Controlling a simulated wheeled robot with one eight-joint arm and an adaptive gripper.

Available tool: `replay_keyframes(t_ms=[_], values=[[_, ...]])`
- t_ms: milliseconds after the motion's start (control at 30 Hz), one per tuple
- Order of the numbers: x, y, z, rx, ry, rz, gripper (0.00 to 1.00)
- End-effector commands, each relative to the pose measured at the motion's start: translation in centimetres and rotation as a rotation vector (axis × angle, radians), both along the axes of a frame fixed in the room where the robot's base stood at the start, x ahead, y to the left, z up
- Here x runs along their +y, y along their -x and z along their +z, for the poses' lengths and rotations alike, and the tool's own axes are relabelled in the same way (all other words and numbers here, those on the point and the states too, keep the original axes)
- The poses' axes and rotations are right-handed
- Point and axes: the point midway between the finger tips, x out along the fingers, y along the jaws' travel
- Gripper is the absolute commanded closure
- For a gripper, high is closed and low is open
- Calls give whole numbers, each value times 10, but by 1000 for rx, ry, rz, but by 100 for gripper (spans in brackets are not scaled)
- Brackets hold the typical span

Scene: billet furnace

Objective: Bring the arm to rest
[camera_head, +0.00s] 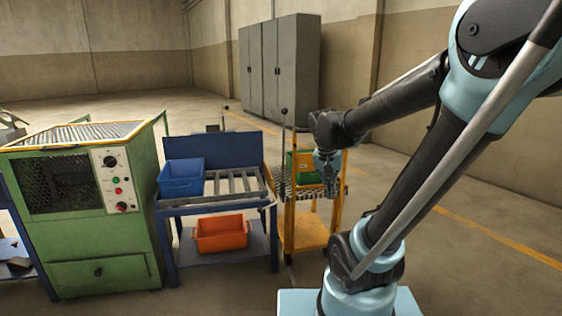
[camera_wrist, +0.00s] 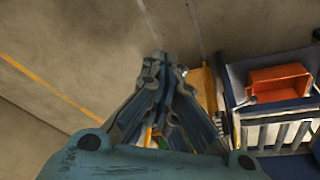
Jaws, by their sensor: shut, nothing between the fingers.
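My arm comes in from the right side of the head view, bent, with its end over the yellow trolley (camera_head: 308,228). My gripper (camera_head: 331,188) points down there, in front of a green bin (camera_head: 304,167). In the wrist view my gripper (camera_wrist: 162,62) shows its fingers brought together at the tips, with nothing between them. The trolley's yellow shelf (camera_wrist: 203,86) shows just beyond the fingers. From these views I cannot tell whether the fingertips touch anything.
A green furnace (camera_head: 95,245) with a control panel stands at left. Beside it a blue roller table (camera_head: 240,184) carries a blue bin (camera_head: 181,178), with an orange bin (camera_head: 221,233) on its lower shelf. Grey cabinets (camera_head: 279,68) stand behind. Floor at right is clear.

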Motion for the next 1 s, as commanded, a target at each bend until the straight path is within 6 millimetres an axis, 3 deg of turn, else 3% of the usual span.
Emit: replay_keyframes(t_ms=[200,600,800,1000], values=[[-15,48,-14,19,-33,118,100],[-23,118,-52,18,-84,334,100],[-22,135,-65,11,-96,399,100],[-22,138,-68,9,-97,414,100]])
